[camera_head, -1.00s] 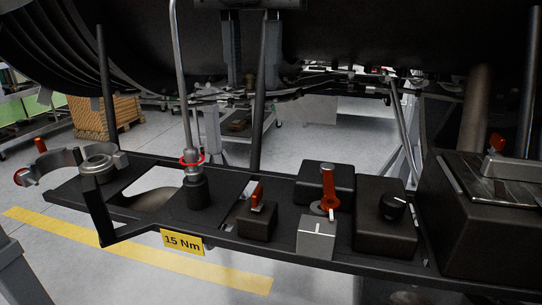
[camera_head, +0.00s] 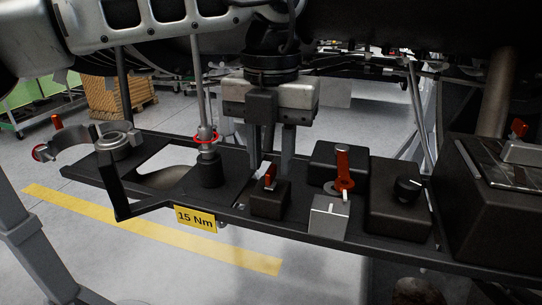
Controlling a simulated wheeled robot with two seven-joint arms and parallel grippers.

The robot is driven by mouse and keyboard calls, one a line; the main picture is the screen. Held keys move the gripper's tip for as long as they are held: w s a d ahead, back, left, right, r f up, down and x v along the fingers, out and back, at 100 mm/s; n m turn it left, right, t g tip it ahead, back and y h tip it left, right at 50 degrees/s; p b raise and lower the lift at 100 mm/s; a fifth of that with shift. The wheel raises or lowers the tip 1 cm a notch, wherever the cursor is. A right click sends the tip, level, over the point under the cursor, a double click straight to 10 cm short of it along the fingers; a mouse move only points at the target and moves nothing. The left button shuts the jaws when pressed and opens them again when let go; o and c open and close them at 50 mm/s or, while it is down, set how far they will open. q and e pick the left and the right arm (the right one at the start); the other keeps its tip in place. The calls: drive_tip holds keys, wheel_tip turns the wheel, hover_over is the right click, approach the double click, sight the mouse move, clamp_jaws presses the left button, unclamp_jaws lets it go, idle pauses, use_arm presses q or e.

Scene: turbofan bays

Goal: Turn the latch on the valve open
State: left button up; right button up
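An orange-red lever (camera_head: 343,163) stands upright at a dark block on the black bench tray, with its round foot behind a silver block. A smaller red handle (camera_head: 270,176) sits on a low dark block to its left. I cannot tell for sure which of these is the valve's latch. My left gripper (camera_head: 271,158) points down behind the small red handle, left of the orange-red lever. Its two grey fingers are apart, with nothing visible between them; the tips are partly hidden by the small block. My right gripper is not in view.
A thin upright rod with a red ring (camera_head: 206,138) stands left of my gripper. A silver block with a white mark (camera_head: 329,217), a black knob (camera_head: 407,189) and a large dark box (camera_head: 488,212) are to the right. The dark engine hangs above.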

use_arm(q)
drive_tip(key=shift+f, duration=0.7)
clamp_jaws()
